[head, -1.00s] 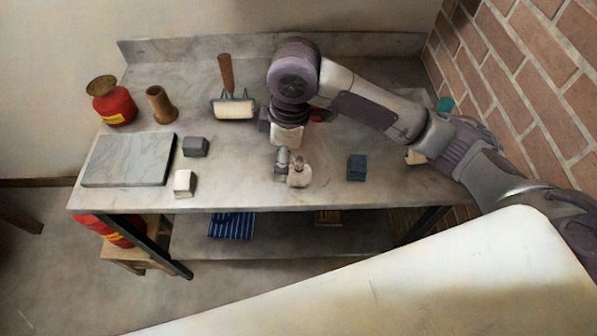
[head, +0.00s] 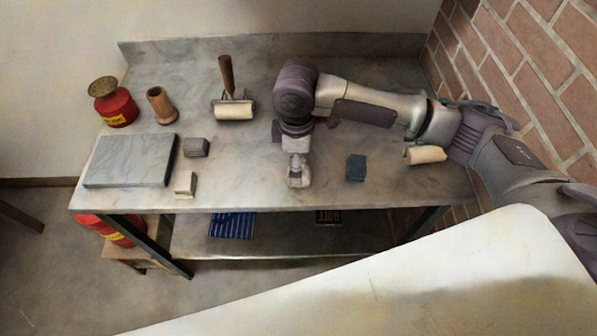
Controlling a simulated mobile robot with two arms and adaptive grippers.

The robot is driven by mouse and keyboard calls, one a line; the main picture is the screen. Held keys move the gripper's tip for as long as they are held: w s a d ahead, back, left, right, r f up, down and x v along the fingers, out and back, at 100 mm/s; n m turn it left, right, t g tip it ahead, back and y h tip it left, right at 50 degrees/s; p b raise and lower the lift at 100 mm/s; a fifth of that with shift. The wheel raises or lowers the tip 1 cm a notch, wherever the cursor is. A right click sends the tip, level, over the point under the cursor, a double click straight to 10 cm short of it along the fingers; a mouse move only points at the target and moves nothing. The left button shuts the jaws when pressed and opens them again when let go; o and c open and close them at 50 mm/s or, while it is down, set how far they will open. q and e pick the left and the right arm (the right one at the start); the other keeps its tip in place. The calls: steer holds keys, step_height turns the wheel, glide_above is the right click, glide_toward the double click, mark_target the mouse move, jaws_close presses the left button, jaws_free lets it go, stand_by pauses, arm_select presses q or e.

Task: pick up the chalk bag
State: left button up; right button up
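The chalk bag (head: 295,182) appears as a small, pale, rounded thing on the bench near its front edge. My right gripper (head: 298,166) comes down over it from the arm that enters from the right. The fingertips are at the top of the bag and overlap it in the head view. The gripper hides part of the bag, and I cannot tell whether the fingers are closed on it. The bag seems to rest on the bench top. My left gripper is not in view.
Dark blue block (head: 356,168) stands right of the bag; pale roller (head: 426,155) lies near my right arm. To the left are a stone slab (head: 130,161), two small blocks, a handled roller (head: 235,111), a wooden cylinder (head: 161,105) and a red can (head: 114,105). Bench between is clear.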

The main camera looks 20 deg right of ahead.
steer(key=f, duration=0.4)
steer(key=shift+s+d+f+p, duration=0.15)
steer(key=shift+d+p, duration=0.05)
steer(key=shift+p, duration=0.1)
steer(key=c, duration=1.3)
steer(key=shift+o, duration=0.2)
steer(key=shift+r, duration=0.75)
step_height(320, 180, up, 3)
steer(key=shift+f+b, duration=0.1)
steer(key=shift+b, duration=0.35)
steer(key=s+d+r, duration=0.6)
steer(key=s, duration=0.4)
steer(key=shift+r+b, duration=0.35)
steer(key=shift+r, duration=0.05)
steer(key=shift+d, duration=0.1)
